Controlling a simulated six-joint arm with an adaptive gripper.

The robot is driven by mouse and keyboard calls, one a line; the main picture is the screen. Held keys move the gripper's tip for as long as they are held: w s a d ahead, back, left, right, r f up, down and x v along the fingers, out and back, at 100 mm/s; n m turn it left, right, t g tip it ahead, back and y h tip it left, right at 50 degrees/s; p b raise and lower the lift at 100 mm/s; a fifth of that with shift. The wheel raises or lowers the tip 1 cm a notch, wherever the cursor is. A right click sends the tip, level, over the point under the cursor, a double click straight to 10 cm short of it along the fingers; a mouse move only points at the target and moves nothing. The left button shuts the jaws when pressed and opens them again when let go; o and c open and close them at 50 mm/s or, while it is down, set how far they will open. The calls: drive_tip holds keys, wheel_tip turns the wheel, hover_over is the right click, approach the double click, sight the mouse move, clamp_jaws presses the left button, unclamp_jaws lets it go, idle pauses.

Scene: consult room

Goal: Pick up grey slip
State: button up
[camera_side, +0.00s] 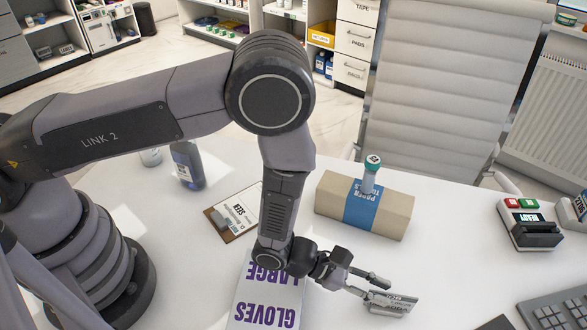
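A small grey slip (398,304) with printed text is on the white table at the lower right of centre. My gripper (377,287) is low over the table, right at the slip, pointing right. Its two fingers are visibly apart. One fingertip is by the slip's upper edge, and the other overlaps its left end. I cannot tell whether the fingers touch or hold the slip, or whether it lies flat or is tilted.
A glove box (268,305) lies below my wrist. Behind are a clipboard (222,220), a dark bottle (187,165) and a beige box with a blue band (362,203), topped by a teal-capped item (372,163). A card terminal (530,226) and keyboard (555,312) stand right.

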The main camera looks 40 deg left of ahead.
clamp_jaws()
